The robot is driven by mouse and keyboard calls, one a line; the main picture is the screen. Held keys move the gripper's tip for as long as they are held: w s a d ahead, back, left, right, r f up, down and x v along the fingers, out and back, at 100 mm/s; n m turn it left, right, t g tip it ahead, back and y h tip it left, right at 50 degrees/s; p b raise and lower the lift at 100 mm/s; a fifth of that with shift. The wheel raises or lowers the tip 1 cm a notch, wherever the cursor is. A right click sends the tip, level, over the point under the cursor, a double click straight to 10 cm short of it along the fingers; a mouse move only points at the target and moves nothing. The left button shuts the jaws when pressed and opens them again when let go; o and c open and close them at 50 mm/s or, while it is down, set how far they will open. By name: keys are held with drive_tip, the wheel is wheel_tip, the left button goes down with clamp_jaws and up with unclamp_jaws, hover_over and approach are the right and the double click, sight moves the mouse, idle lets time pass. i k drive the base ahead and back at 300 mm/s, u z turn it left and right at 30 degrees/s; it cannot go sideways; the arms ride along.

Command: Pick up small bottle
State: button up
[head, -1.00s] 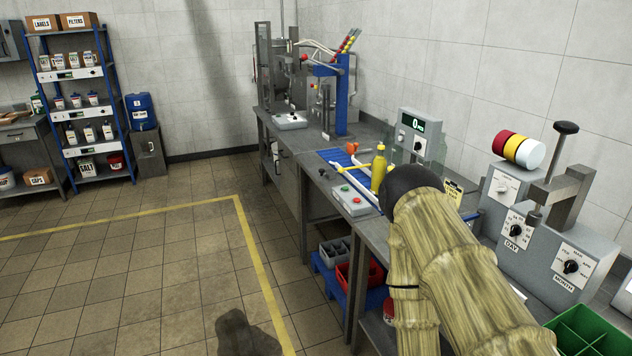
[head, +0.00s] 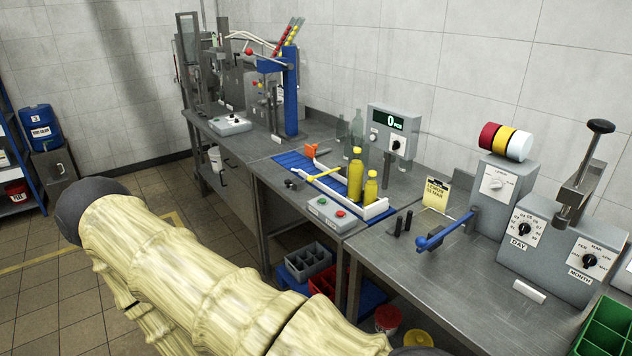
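The small bottle (head: 370,190) is yellow with a yellow cap and stands upright at the right end of the blue conveyor on the bench. A taller yellow bottle (head: 355,178) stands upright just left of it. My arm, in a pale yellow sleeve, crosses the lower left of the head view, well in front of the bench and apart from both bottles. My gripper does not show, so its state is hidden.
A white guide rail (head: 376,209) runs in front of the bottles. A button box (head: 333,214), a counter display (head: 394,130) and clear bottles (head: 357,127) are close by. A blue-handled lever (head: 440,236) and date stamper (head: 548,245) stand to the right. Crates (head: 309,262) sit below.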

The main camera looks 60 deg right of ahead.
sight(370, 187)
drive_tip(key=z, duration=0.2)
drive_tip(key=i, duration=1.1)
drive_tip(key=z, duration=0.7)
